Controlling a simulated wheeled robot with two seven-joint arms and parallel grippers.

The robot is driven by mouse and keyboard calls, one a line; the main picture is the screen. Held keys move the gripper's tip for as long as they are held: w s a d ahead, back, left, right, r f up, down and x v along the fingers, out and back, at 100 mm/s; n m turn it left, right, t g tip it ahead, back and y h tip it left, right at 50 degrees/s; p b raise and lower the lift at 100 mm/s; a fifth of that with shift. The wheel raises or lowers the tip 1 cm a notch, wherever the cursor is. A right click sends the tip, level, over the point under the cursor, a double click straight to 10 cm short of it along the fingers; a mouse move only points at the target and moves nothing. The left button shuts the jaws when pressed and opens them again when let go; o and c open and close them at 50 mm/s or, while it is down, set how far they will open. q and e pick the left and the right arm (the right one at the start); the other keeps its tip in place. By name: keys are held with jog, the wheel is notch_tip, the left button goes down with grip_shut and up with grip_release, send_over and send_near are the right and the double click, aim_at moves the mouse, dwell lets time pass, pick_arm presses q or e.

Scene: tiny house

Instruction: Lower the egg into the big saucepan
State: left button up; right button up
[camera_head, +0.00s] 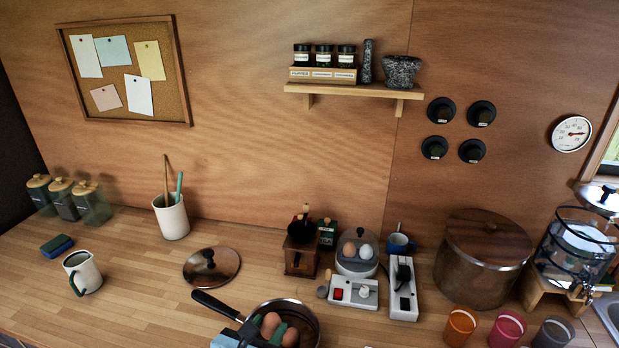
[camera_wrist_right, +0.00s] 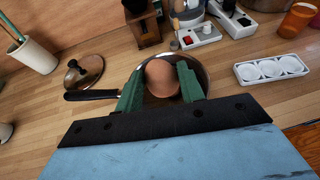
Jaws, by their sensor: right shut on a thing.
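The saucepan (camera_head: 308,312), steel with a black handle, stands at the bottom centre of the head view. It also shows in the right wrist view (camera_wrist_right: 203,76). My right gripper (camera_head: 271,330) reaches over it from below. In the right wrist view its green fingers (camera_wrist_right: 161,82) are shut on a brown egg (camera_wrist_right: 161,77), with the pan behind it. Whether the egg touches the pan's bottom is hidden. In the head view two brown eggs show at the pan, one (camera_head: 270,324) beside the other (camera_head: 291,337). My left gripper is not in view.
A lid (camera_head: 211,266) lies left of the pan. Behind the pan stand a grinder (camera_head: 301,250), an egg holder (camera_head: 356,266) with eggs, and power strips (camera_head: 353,292). A large lidded pot (camera_head: 482,262) and coloured cups (camera_head: 508,328) stand right. The left counter has free room.

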jog(key=shift+s, duration=0.1)
dwell(0.3)
jog(key=shift+w+d, duration=0.25)
jog(key=shift+w, duration=0.6)
jog(key=shift+f, duration=0.1)
jog(key=shift+f+b, duration=2.7)
jog(key=shift+f, duration=1.9)
jog(key=shift+f+b, duration=0.35)
jog(key=shift+f, duration=0.15)
jog(key=o, duration=0.8)
jog(key=shift+s, duration=0.1)
